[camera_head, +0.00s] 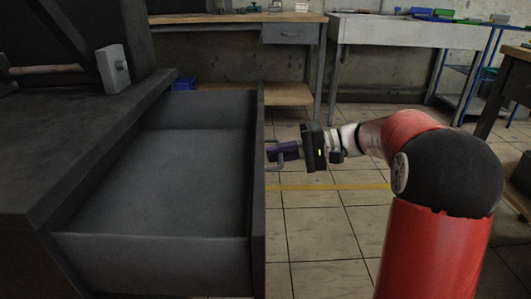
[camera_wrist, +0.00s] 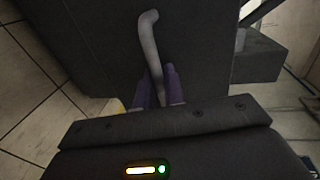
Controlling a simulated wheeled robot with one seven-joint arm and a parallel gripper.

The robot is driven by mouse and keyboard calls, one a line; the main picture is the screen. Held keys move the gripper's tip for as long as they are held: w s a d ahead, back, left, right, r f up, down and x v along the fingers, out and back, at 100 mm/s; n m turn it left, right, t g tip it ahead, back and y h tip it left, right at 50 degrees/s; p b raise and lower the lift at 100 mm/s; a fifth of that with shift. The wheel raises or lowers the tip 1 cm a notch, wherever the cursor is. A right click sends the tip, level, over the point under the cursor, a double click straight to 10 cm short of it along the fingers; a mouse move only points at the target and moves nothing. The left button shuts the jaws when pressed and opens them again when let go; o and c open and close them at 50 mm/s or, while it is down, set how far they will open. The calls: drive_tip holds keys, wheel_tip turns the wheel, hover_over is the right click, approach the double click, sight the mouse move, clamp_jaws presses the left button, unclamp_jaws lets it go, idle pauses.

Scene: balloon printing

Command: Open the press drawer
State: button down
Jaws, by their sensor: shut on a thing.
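The press drawer (camera_head: 150,255) is dark grey and pulled well out of the press body (camera_head: 45,140). Its inside is empty. Its front panel faces right in the head view, and its dark face (camera_wrist: 100,45) fills much of the wrist view. A grey bar handle (camera_head: 272,160) stands out from the front panel; it also shows in the wrist view (camera_wrist: 150,45). My gripper (camera_head: 284,151) is at the handle, its purple fingers on both sides of the bar (camera_wrist: 159,88). It is shut on the handle.
A grey lever block (camera_head: 113,70) stands on the press top. A wooden workbench (camera_head: 240,17) and a grey table (camera_head: 400,32) stand at the back. A small blue bin (camera_head: 184,83) sits behind the drawer. Tiled floor (camera_head: 330,225) is clear right of the drawer, around my arm.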

drive_tip(key=shift+d, duration=0.1)
drive_tip(key=c, duration=1.9)
unclamp_jaws()
drive_tip(key=v, duration=0.7)
drive_tip(key=shift+d+p, duration=0.35)
drive_tip(key=shift+p, duration=0.05)
